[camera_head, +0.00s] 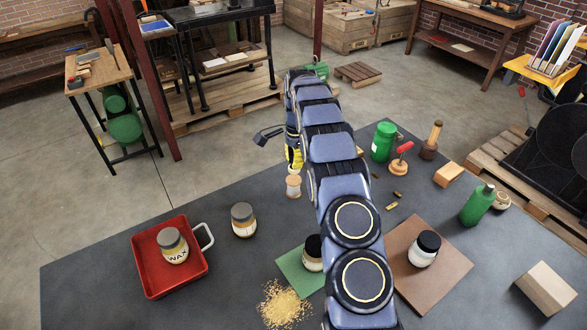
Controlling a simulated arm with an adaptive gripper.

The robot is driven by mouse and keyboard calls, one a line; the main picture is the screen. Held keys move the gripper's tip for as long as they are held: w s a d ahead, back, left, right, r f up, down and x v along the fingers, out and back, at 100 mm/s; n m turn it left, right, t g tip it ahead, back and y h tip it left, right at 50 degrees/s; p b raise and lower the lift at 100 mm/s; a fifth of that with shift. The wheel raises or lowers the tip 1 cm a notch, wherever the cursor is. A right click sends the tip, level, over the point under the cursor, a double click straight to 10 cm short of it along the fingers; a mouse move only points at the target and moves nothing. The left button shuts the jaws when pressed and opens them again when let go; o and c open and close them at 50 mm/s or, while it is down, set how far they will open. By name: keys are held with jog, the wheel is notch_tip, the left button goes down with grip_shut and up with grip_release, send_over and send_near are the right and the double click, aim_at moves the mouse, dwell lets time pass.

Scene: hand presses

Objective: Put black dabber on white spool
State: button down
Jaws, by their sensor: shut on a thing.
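My gripper (293,159) is beyond the middle of the table, near its far edge, with its yellow part pointing down. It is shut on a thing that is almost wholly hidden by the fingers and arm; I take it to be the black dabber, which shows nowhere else. The white spool (293,186), pale with a wider top rim, stands upright just below my gripper in the picture. I cannot tell whether the held thing touches the spool.
Left are a red tray (150,277) with a wax jar (173,246) and another jar (243,219). Right are a green jar (382,142), a red-handled stamp (400,160), a brown wooden-handled tool (431,141), a green bottle (477,205) and a wooden block (546,288).

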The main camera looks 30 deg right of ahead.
jog(key=shift+w+d+f, duration=0.1)
jog(key=shift+w+f, duration=0.1)
jog(key=shift+f, duration=0.05)
jog(key=shift+w+f, duration=0.1)
jog(key=shift+f, duration=1.55)
jog(key=shift+f, duration=0.1)
jog(key=c, duration=0.9)
grip_release()
jog(key=shift+f, duration=0.1)
